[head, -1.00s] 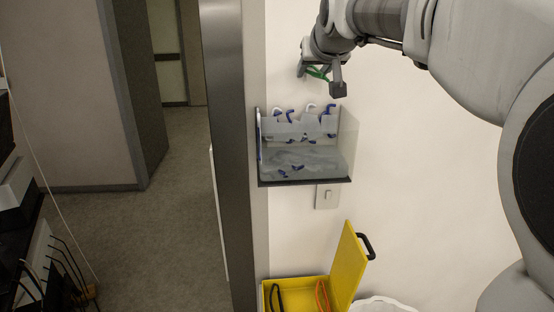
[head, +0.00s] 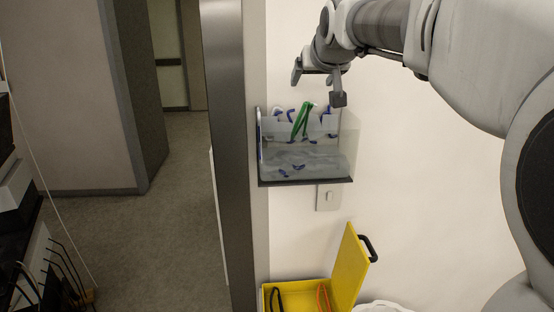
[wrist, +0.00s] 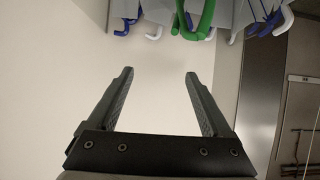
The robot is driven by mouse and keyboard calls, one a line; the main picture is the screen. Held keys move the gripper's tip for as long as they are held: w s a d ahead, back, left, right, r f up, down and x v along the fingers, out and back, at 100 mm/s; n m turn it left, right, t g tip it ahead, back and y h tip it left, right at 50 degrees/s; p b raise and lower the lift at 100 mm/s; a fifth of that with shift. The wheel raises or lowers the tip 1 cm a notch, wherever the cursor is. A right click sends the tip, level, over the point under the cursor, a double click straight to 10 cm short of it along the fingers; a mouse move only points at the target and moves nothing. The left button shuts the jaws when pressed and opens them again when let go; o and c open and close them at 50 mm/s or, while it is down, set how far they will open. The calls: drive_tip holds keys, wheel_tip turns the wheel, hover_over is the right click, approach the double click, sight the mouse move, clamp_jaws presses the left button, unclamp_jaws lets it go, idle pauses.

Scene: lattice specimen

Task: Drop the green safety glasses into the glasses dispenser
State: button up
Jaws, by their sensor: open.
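The green safety glasses (head: 302,120) are at the top opening of the clear glasses dispenser (head: 345,160) on the wall, standing steeply among several blue-and-white glasses. Their lower part seems to be inside the dispenser. My gripper (head: 318,87) is open and empty just above the dispenser, apart from the green glasses. In the wrist view the two fingers of my gripper (wrist: 158,85) are spread with nothing between them. A green loop of the safety glasses (wrist: 200,22) shows at the top edge there, beyond the fingertips.
A light switch (head: 328,197) is on the wall below the dispenser. An open yellow box (head: 348,262) with a black handle stands lower down. A metal door frame (head: 228,150) runs close along the dispenser's left side. The wall to the right is bare.

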drive_tip(key=v, duration=1.7)
drive_tip(key=shift+s+b, duration=0.2)
drive_tip(key=shift+b, duration=0.25)
drive_tip(key=shift+r, duration=0.1)
drive_tip(key=s+f+g, duration=0.2)
drive_tip(key=s+f, duration=0.4)
drive_tip(key=f, duration=0.5)
drive_tip(key=s+f+g, duration=0.2)
drive_tip(key=s+f, duration=0.4)
drive_tip(key=f, duration=0.5)
drive_tip(key=s+f+g, duration=0.2)
drive_tip(key=s+f, duration=0.5)
drive_tip(key=f, duration=0.3)
drive_tip(key=shift+d+f+g, duration=0.15)
drive_tip(key=shift+f+g, duration=0.15)
drive_tip(key=shift+f, duration=0.1)
